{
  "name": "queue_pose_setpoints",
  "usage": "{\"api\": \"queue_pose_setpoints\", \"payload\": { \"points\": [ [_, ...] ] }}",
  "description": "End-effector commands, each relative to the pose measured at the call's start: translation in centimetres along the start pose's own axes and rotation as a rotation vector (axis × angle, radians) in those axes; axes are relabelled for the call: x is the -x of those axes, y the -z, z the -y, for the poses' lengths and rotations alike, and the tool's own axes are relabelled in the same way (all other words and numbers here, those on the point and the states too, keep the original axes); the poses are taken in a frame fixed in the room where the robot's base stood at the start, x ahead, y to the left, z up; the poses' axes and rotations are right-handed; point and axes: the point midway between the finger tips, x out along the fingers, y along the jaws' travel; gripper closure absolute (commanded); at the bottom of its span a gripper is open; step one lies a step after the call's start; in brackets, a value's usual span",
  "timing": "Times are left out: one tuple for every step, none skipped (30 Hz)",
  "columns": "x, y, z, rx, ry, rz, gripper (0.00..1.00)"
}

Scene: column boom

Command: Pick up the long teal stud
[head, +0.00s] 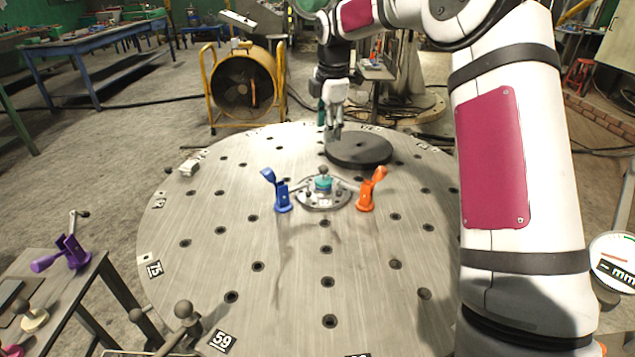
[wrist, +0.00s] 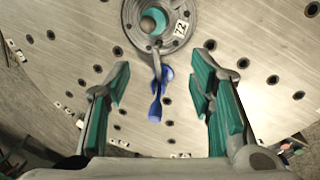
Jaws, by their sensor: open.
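A teal stud (head: 323,184) with a grey ball-like top stands upright in a round metal hub (head: 322,203) near the middle of the table. In the wrist view the teal stud (wrist: 153,20) shows from above at the top edge, inside the hub (wrist: 133,34). Its lower part is hidden, so I cannot tell its full length. My gripper (head: 334,138) hangs in the air behind the hub in the head view, pointing down. In the wrist view my gripper (wrist: 160,100) is open and empty, its teal-padded fingers wide apart, with the stud beyond them.
A blue clamp (head: 280,190) stands left of the hub and an orange clamp (head: 370,188) right of it. The blue clamp (wrist: 156,98) shows between my fingers in the wrist view. A dark disc (head: 358,150) lies behind. The round holed table (head: 290,250) is clear in front.

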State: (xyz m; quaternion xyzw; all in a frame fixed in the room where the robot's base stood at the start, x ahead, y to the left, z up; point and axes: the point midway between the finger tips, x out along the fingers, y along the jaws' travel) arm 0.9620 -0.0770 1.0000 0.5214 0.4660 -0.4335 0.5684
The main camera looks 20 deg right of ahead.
Motion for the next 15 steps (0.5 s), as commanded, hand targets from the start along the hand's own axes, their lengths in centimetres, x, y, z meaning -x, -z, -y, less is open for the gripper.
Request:
{"api": "queue_pose_setpoints", "payload": {
  "points": [
    [-1.8, -0.7, -0.8, 0.027, 0.001, -0.017, 0.51],
    [-2.5, -1.1, -1.1, 0.044, 0.001, -0.023, 0.51],
    [-3.2, -1.5, -1.5, 0.063, -0.001, -0.029, 0.51],
    [-3.7, -1.8, -1.7, 0.075, -0.001, -0.033, 0.51],
    [-4.0, -2.0, -1.9, 0.085, -0.003, -0.036, 0.51],
    [-4.4, -2.1, -2.0, 0.095, -0.003, -0.040, 0.51],
    [-4.6, -2.2, -2.1, 0.101, -0.003, -0.042, 0.51],
    [-4.9, -2.3, -2.2, 0.105, -0.004, -0.043, 0.51],
    [-5.2, -2.4, -2.2, 0.108, -0.004, -0.044, 0.51],
    [-5.6, -2.4, -2.2, 0.109, -0.003, -0.045, 0.51],
    [-6.0, -2.3, -2.2, 0.110, -0.002, -0.046, 0.51],
    [-6.6, -2.3, -2.2, 0.110, -0.001, -0.046, 0.51],
    [-7.2, -2.2, -2.2, 0.110, -0.001, -0.046, 0.51],
    [-7.8, -2.2, -2.2, 0.111, -0.001, -0.046, 0.51],
    [-8.6, -2.2, -2.2, 0.110, 0.000, -0.045, 0.51]
  ]
}}
